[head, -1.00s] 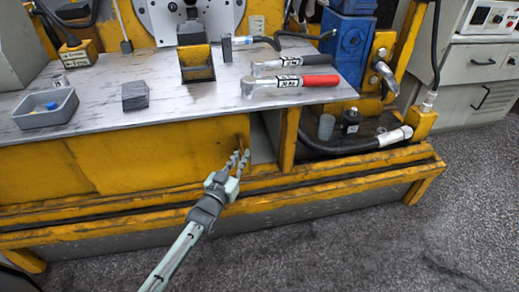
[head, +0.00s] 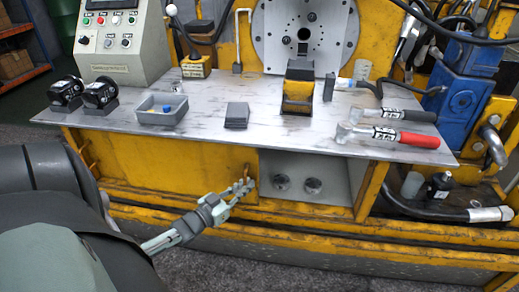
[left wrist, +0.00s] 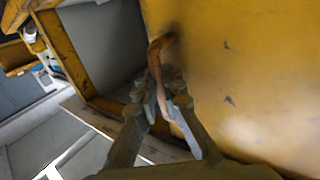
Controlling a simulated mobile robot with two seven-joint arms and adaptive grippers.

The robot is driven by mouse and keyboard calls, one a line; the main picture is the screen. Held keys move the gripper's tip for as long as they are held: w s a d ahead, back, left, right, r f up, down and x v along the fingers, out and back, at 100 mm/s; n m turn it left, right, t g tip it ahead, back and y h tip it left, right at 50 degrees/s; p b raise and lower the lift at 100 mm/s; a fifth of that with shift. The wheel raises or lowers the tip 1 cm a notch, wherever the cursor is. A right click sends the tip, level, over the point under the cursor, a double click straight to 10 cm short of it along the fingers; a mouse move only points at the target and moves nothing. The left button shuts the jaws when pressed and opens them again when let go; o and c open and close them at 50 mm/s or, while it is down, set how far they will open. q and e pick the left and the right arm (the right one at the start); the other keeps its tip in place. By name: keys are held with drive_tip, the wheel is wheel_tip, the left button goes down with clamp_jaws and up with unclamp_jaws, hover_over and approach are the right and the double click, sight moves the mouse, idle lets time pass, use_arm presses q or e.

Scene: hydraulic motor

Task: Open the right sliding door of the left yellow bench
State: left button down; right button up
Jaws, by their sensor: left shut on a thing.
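The yellow right sliding door (head: 205,165) of the bench stands part-way open, with a wide gap on its right. Its brownish handle (head: 248,178) is at the right edge of the door. My left gripper (head: 243,188) is shut on this handle. In the left wrist view, the fingers (left wrist: 165,95) close around the bent handle (left wrist: 161,60), beside the yellow door face (left wrist: 235,70). The opening shows a grey interior (head: 335,172) with two round metal parts (head: 297,184). My right gripper is not in view.
The grey benchtop (head: 235,147) above holds a grey tray (head: 162,110), a dark block (head: 237,115) and two torque wrenches, one red-handled (head: 405,139). A yellow rail (head: 330,235) runs below the door. Hoses and a blue unit (head: 462,75) stand at the right.

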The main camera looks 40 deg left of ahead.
use_arm(q)
drive_tip(key=shift+s+a, duration=0.2)
drive_tip(key=shift+a, duration=0.05)
drive_tip(key=c, duration=1.9)
unclamp_jaws()
drive_tip(key=s, duration=1.2)
